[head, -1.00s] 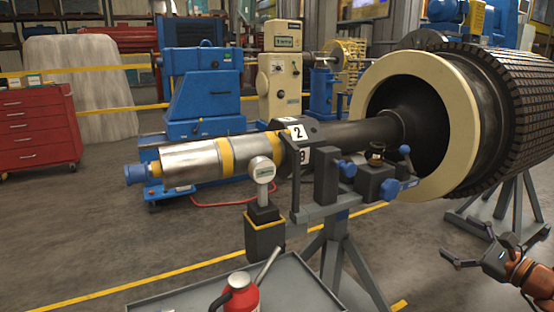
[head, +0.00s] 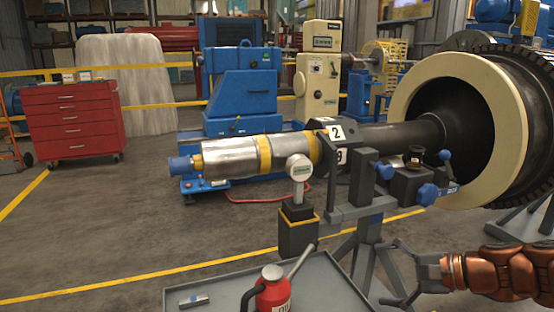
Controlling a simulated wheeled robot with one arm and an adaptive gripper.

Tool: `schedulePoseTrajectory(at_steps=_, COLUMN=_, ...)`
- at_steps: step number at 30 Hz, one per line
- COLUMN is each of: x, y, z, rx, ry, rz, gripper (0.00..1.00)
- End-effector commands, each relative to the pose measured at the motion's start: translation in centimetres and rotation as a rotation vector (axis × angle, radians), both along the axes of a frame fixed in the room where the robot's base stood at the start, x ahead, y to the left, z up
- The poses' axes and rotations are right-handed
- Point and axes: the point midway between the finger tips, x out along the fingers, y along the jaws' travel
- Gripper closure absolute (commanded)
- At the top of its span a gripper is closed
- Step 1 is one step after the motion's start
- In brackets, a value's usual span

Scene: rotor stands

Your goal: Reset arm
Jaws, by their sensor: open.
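My gripper (head: 397,272) is at the lower right of the head view. Its fingers are spread apart with nothing between them. They point left, toward the grey support stand (head: 362,205) that bears the rotor shaft. My orange arm (head: 500,270) runs in from the right edge. The gripper appears near the stand's legs in the picture; whether it touches them I cannot tell.
The rotor shaft (head: 390,137) lies across the stand, with a large cream ring (head: 400,100) at right. A grey tray (head: 325,283) at the bottom holds a red oil can (head: 273,293) and a small metal piece (head: 194,301). A red tool cabinet (head: 70,125) stands left; open floor lies between.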

Motion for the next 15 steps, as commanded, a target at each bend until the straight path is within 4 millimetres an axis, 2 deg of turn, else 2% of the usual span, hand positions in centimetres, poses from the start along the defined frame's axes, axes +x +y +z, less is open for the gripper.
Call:
schedulePoseTrajectory(at_steps=1, x=-1.5, y=3.0, z=-0.8, rx=-0.078, ry=0.010, rz=0.101, gripper=0.01)
schedulePoseTrajectory(at_steps=3, x=-3.9, y=5.9, z=-2.1, rx=-0.186, ry=0.020, rz=0.229, gripper=0.01)
schedulePoseTrajectory(at_steps=7, x=-9.1, y=9.6, z=-4.8, rx=-0.378, ry=0.041, rz=0.464, gripper=0.01)
schedulePoseTrajectory(at_steps=11, x=-14.1, y=10.7, z=-7.1, rx=-0.570, ry=0.061, rz=0.673, gripper=0.01)
schedulePoseTrajectory(at_steps=15, x=-18.8, y=9.9, z=-9.0, rx=-0.752, ry=0.085, rz=0.863, gripper=0.01)
